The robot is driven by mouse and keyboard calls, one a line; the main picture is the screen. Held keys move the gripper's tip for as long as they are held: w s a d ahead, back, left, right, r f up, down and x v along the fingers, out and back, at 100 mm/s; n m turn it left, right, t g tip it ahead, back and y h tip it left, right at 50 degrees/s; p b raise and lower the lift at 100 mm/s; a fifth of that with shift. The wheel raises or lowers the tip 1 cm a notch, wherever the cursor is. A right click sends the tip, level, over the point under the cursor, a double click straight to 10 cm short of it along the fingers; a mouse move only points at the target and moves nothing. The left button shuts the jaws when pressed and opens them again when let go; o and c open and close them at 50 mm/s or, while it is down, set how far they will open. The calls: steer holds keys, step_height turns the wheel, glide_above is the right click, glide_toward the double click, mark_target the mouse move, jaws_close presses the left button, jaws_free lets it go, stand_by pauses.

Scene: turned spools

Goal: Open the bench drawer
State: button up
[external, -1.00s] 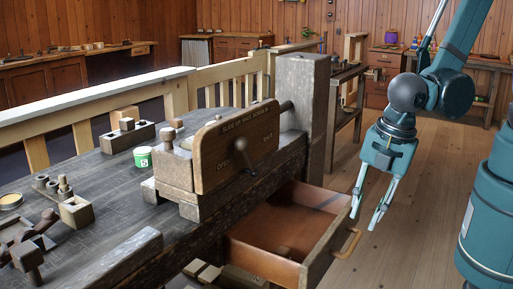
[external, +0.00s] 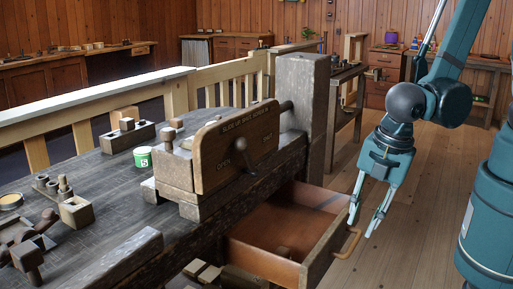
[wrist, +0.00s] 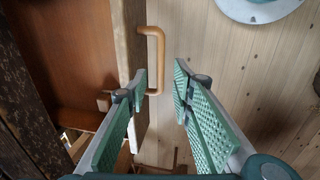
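The bench drawer (external: 265,252) is pulled well out from under the workbench, with its reddish-brown inside showing. Its wooden bar handle (external: 350,243) is on the front panel at the right. In the wrist view the handle (wrist: 159,60) runs along the light edge of the drawer front. My gripper (external: 360,229) is open and empty, with its fingertips just above and around the handle in the external view. In the wrist view my gripper (wrist: 161,80) has the handle's near end between its two green fingers, with a clear gap to the right finger. I cannot tell whether the left finger touches.
The bench top (external: 105,222) holds a wooden block with a lever (external: 235,148), a green-and-white cup (external: 142,157) and several small wooden parts. The plank floor (external: 410,230) right of the drawer is free.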

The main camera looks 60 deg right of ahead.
mark_target(354, 242)
steer(key=shift+w+f+b, duration=0.2)
steer(key=shift+f+b, duration=0.1)
steer(key=shift+f, duration=0.7)
steer(key=shift+w+f+b, duration=0.2)
steer(key=shift+f+b, duration=0.1)
steer(key=shift+f, duration=0.75)
steer(key=shift+w+f+b, duration=0.2)
steer(key=shift+f+b, duration=0.1)
steer(key=shift+f, duration=0.7)
jaws_close()
